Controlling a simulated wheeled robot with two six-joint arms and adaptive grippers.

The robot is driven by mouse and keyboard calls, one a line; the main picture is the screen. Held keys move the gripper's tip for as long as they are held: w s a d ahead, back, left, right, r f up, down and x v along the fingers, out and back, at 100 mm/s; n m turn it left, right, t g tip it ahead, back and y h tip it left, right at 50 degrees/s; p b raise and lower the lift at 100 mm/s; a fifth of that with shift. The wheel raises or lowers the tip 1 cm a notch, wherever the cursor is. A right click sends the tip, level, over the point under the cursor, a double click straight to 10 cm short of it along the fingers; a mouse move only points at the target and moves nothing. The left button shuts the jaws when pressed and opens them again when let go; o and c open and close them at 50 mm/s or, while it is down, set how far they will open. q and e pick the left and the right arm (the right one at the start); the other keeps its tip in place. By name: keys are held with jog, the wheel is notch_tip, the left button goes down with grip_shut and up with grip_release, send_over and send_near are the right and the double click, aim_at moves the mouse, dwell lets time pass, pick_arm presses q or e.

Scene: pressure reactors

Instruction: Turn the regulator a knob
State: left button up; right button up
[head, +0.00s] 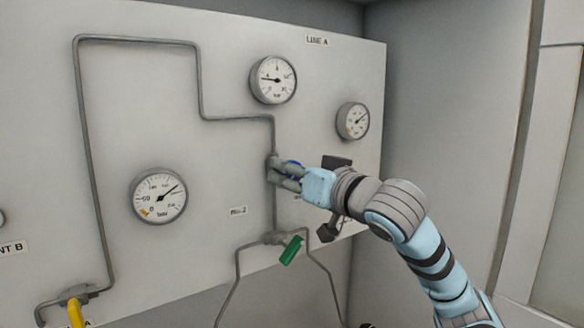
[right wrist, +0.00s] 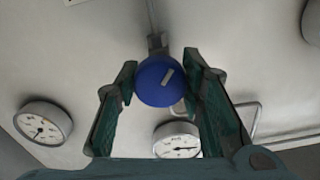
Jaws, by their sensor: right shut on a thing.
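The regulator A knob is a round blue knob (right wrist: 160,81) with a pale bar mark, seen in the right wrist view. In the head view only a bit of the blue knob (head: 292,165) shows, mostly hidden by the fingers. My right gripper (right wrist: 165,84) has one finger on each side of the knob and is shut on it. In the head view my right gripper (head: 286,175) reaches the panel from the right, on the pipe below the upper gauge. My left gripper is not in view.
The grey panel (head: 240,60) carries a LINE A label (head: 317,40), an upper gauge (head: 273,80), a right gauge (head: 352,120) and a left gauge (head: 158,195). A green valve handle (head: 291,250) sits below my gripper. A yellow handle (head: 76,313) is at lower left.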

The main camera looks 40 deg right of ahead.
jog(key=n, duration=0.4)
jog(key=shift+n, duration=0.3)
jog(key=n, duration=0.9)
jog(key=shift+n, duration=0.4)
jog(key=n, duration=0.4)
jog(key=shift+n, duration=0.4)
jog(key=o, duration=1.2)
jog(key=shift+d, duration=0.1)
